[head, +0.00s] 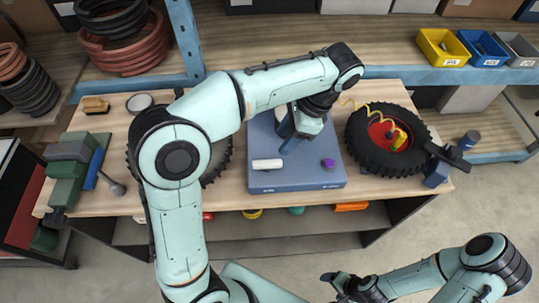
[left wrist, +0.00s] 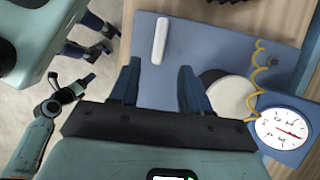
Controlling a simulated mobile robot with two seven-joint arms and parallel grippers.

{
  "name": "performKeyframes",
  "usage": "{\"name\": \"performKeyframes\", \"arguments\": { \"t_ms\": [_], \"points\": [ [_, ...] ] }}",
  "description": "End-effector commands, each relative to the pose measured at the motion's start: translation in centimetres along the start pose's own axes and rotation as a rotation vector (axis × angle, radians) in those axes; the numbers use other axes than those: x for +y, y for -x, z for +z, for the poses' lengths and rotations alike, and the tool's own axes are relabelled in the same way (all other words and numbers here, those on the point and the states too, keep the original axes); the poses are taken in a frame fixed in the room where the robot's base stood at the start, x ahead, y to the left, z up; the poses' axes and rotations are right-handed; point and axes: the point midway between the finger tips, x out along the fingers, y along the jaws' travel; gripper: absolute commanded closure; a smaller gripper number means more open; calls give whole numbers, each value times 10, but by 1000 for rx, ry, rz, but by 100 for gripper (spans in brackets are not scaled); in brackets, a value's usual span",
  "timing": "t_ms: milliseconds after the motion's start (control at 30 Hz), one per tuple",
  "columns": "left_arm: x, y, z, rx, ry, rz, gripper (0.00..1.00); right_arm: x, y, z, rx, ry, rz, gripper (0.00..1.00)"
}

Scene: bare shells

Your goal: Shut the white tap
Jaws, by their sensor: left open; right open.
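The white tap (head: 267,164) shows as a white bar handle lying left to right near the front left of a blue board (head: 300,181) on the bench. My left gripper (head: 291,142) is above the board, behind and to the right of the bar; the arm hides part of the board. In the left wrist view, the bar (left wrist: 160,40) lies beyond my open, empty fingers (left wrist: 158,82), roughly in line with the gap between them. No contact shows. My right gripper (head: 342,284) is low at the front, away from the bench and the tap.
A purple knob (head: 328,163) sits on the board to the right. A tyre with a red hub (head: 388,140) and yellow coiled hose lies on the right of the bench. A dial gauge (left wrist: 283,130) shows in the wrist view.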

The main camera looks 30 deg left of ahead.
Motion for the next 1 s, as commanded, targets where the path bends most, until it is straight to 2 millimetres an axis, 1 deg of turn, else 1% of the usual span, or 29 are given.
{"name": "performKeyframes", "arguments": {
  "t_ms": [33, 100, 300, 400, 500, 600, 900, 933, 967, 1000],
  "points": [
    [1, -16, 0, -4, 1, 5, 53, 5, -7, 8, -9, -3, 3, 23],
    [2, -32, 0, -5, 0, 5, 53, 9, -13, 13, -16, -5, 5, 23],
    [1, -72, 0, -3, 1, 5, 53, 16, -24, 23, -28, -10, 10, 23],
    [1, -87, 0, -3, 2, 4, 53, 18, -27, 25, -31, -11, 11, 23],
    [0, -96, 0, -1, 1, 2, 53, 20, -29, 27, -33, -11, 11, 23],
    [0, -102, 0, -1, 1, 1, 53, 20, -30, 27, -33, -11, 11, 23],
    [0, -103, 0, 1, 2, 0, 53, 20, -30, 27, -33, -11, 11, 23],
    [0, -103, 0, 1, 2, 0, 56, 20, -30, 27, -33, -11, 11, 23],
    [0, -103, 0, 1, 2, 0, 66, 20, -30, 27, -33, -11, 11, 23],
    [0, -103, 0, 1, 2, 0, 79, 20, -30, 27, -33, -11, 11, 23]
  ]
}}
